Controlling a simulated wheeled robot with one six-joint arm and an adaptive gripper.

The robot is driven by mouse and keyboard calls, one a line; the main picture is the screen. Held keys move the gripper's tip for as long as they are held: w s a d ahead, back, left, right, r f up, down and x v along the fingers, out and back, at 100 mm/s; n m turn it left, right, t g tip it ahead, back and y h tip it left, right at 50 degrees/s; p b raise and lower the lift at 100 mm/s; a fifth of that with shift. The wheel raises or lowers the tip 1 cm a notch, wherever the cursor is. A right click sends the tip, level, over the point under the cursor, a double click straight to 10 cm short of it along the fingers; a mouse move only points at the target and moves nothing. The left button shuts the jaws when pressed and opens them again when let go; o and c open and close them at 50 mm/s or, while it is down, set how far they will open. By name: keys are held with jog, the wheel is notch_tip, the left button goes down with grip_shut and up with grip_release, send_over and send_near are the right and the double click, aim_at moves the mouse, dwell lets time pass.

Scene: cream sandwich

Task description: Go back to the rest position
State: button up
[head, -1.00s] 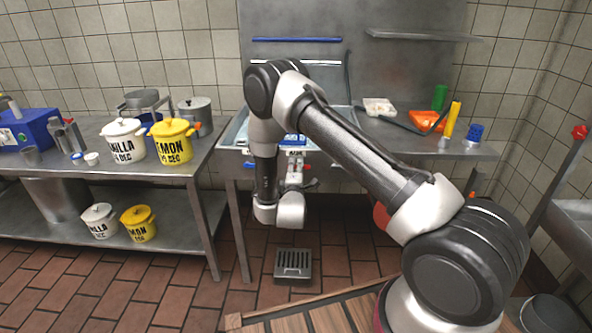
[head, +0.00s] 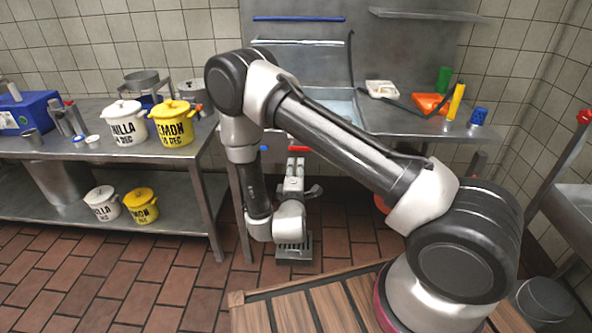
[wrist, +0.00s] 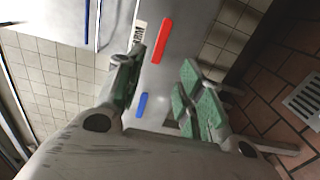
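My arm is bent in front of the sink counter in the head view. Its wrist hangs low, and my gripper (head: 296,158) points away from the camera towards the counter's front; its fingertips are small there. In the wrist view, my gripper (wrist: 160,92) has two green-padded fingers spread apart, with nothing between them. Behind the fingers is the grey metal front with a red bar (wrist: 160,41) and a blue bar (wrist: 142,105). The fingers appear clear of it, but the exact distance is hard to tell.
The steel sink counter (head: 400,123) holds an orange tray (head: 432,103), a green cup (head: 444,78) and a blue item (head: 479,116). A left table carries a white pot (head: 125,125) and a yellow pot (head: 172,125). A wooden pallet (head: 265,312) lies below. Left floor is open.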

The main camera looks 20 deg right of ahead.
jog(key=s+a+f+m+g+y, duration=0.25)
jog(key=s+f+g, duration=0.2)
jog(key=f, duration=0.35)
jog(key=s+a+f+m+g+y, duration=0.1)
jog(key=s+f+m+g+y, duration=0.15)
jog(key=f+g, duration=0.4)
jog(key=s+a+r+m+g+y, duration=0.15)
jog(key=s+r+m+g, duration=0.35)
jog(key=s+r, duration=0.55)
jog(key=s+d+r+m+t, duration=0.1)
jog(key=s+d+r, duration=0.3)
jog(key=d+r, duration=0.3)
jog(key=s+d+r+m+t, duration=0.1)
jog(key=s+d+r, duration=0.4)
jog(key=r, duration=1.2)
jog(key=s+d+r+m+t, duration=0.1)
jog(key=s+d+r+m, duration=0.1)
jog(key=s+d+r, duration=0.3)
jog(key=d+r+h, duration=0.1)
jog(key=d+r, duration=0.3)
jog(key=r, duration=0.3)
jog(key=shift+s+d+m, duration=0.2)
jog(key=shift+s+m, duration=0.05)
jog(key=shift+m, duration=0.05)
